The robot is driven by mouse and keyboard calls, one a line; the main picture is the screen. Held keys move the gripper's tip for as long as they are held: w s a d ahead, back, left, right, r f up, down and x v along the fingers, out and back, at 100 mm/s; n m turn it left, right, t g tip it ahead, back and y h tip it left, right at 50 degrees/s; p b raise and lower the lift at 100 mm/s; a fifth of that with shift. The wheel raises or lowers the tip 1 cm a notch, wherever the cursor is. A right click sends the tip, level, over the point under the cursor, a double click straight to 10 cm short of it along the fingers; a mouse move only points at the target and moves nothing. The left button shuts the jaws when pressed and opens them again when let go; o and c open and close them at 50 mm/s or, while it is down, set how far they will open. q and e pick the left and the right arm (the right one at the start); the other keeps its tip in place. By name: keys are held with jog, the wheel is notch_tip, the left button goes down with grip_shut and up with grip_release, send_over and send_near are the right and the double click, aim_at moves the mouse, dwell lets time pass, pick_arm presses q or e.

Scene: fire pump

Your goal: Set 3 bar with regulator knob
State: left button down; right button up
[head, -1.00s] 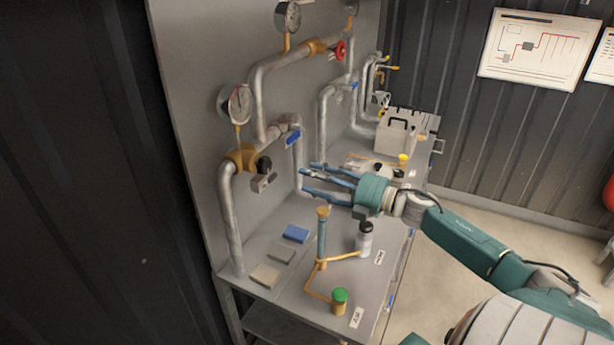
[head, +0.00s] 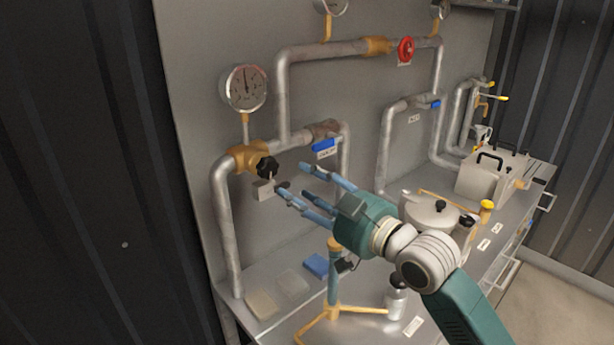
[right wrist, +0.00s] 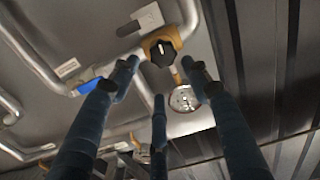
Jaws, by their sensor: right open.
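The regulator knob (head: 266,167) is black and lobed, on a brass valve body (head: 243,158) at the left pipe. In the right wrist view the knob (right wrist: 163,52) is ahead, beyond the fingers. The gauge (head: 243,87) above the valve has a white dial; its reading is too small to tell. It also shows in the right wrist view (right wrist: 183,98). My right gripper (head: 290,180) is open and empty, its blue fingers pointing at the knob from the right, apart from it. My left gripper is not in view.
A blue-handled valve (head: 323,146) sits on the pipe right of the knob. A red handwheel (head: 406,49) is higher up.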

aim_at(271, 172)
jog(key=x, duration=0.2)
jog(key=p+x, duration=0.1)
jog(key=x, duration=0.1)
jog(key=p+x, duration=0.1)
jog(key=x, duration=0.1)
jog(key=shift+s+a+r, duration=0.1)
jog(key=shift+a+r, duration=0.15)
jog(key=shift+a, duration=0.35)
jog(key=p+x, duration=0.1)
jog(key=x, duration=0.3)
jog(key=shift+d+f, duration=0.15)
jog(key=shift+d, duration=0.1)
jog(key=shift+w+a, duration=0.15)
jog(key=shift+w, duration=0.1)
jog(key=shift+f, duration=0.1)
jog(key=c, duration=0.9)
jog(key=shift+o, duration=0.2)
jog(key=shift+m+p, duration=0.45)
jog(key=shift+m, duration=0.15)
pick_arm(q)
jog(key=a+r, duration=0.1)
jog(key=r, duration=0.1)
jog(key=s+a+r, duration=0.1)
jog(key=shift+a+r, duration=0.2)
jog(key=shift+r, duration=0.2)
pick_arm(e)
jog(key=shift+f, duration=0.1)
